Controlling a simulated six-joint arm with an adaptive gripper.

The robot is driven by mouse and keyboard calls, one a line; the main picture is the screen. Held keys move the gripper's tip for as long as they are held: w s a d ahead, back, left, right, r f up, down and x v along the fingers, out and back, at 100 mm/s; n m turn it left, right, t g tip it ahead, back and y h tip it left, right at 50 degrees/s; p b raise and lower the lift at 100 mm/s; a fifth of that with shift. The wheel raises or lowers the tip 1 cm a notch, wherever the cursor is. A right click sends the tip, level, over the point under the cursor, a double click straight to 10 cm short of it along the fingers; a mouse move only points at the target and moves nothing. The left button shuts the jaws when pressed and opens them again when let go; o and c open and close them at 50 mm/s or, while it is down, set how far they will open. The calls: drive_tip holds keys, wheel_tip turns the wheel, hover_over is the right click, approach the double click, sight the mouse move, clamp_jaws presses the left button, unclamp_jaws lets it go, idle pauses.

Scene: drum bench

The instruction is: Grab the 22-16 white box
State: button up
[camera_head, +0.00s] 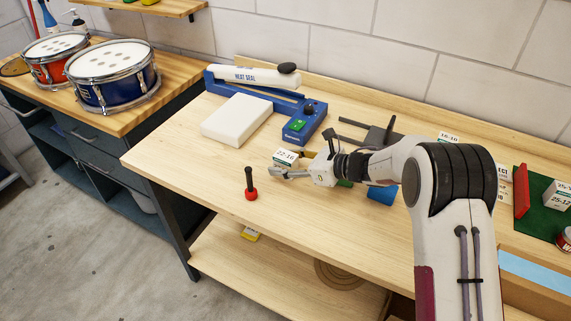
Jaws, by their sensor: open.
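The white box marked 22-16 (286,155) stands on the wooden bench, near the bench's middle. My gripper (279,174) is open, low over the bench, just in front of the box. The fingers cover part of the box's lower side, and I cannot tell whether they touch it. My arm comes in from the right and hides some of the bench behind it.
A black-handled tool with a red base (250,186) stands front left of my gripper. A white block (237,118) and a blue heat sealer (299,124) lie behind left. A blue object (382,195) sits under my arm.

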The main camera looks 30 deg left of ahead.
sight(286, 155)
drive_tip(key=shift+c, duration=0.5)
drive_tip(key=c, duration=1.2)
drive_tip(key=shift+r, duration=0.15)
drive_tip(key=shift+r, duration=4.9)
